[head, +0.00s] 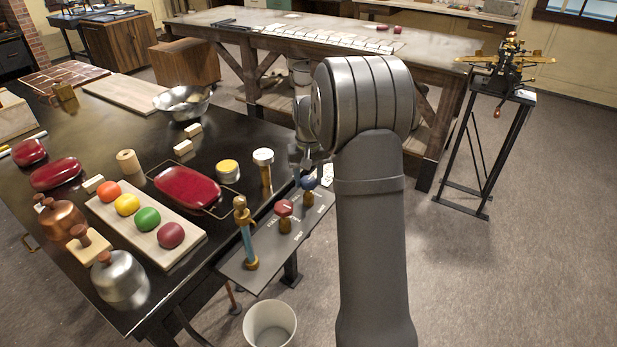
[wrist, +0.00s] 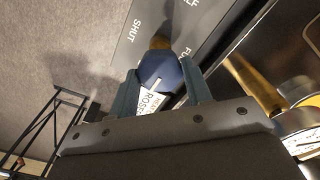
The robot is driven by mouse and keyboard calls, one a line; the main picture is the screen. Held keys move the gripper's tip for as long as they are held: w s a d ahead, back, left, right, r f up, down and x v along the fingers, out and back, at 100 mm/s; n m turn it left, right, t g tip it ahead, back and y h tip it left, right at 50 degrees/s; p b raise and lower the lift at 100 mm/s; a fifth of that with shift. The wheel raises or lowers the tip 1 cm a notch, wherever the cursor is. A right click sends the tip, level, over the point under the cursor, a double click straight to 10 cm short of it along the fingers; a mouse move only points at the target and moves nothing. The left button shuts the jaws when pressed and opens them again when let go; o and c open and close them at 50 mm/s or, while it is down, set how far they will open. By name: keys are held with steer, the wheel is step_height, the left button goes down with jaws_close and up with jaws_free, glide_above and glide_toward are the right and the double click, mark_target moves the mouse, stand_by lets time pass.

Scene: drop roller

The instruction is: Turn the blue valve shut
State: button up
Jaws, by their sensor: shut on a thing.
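The blue valve (head: 308,183) stands at the far right end of a grey panel (head: 262,272) fixed to the table's edge. In the wrist view its blue knob (wrist: 160,72) sits between the two fingers of my gripper (wrist: 161,88). My gripper also shows in the head view (head: 308,160), coming down on the knob, partly hidden by my arm. It is shut on the knob. The word SHUT is printed on the panel left of the valve in the wrist view. A white tag with letters shows below the knob. I cannot tell how far the valve is turned.
A red valve (head: 284,209) and a tall lever with a blue stem (head: 247,238) stand on the same panel. A yellow-topped jar (head: 228,171) and a white-topped post (head: 263,162) are close by on the table. A white bin (head: 269,325) is below.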

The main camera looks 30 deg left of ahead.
steer(key=m, duration=0.8)
steer(key=shift+m, duration=0.3)
steer(key=m, duration=0.4)
steer(key=shift+m, duration=0.3)
steer(key=m, duration=0.4)
steer(key=shift+m, duration=0.3)
steer(key=o, duration=1)
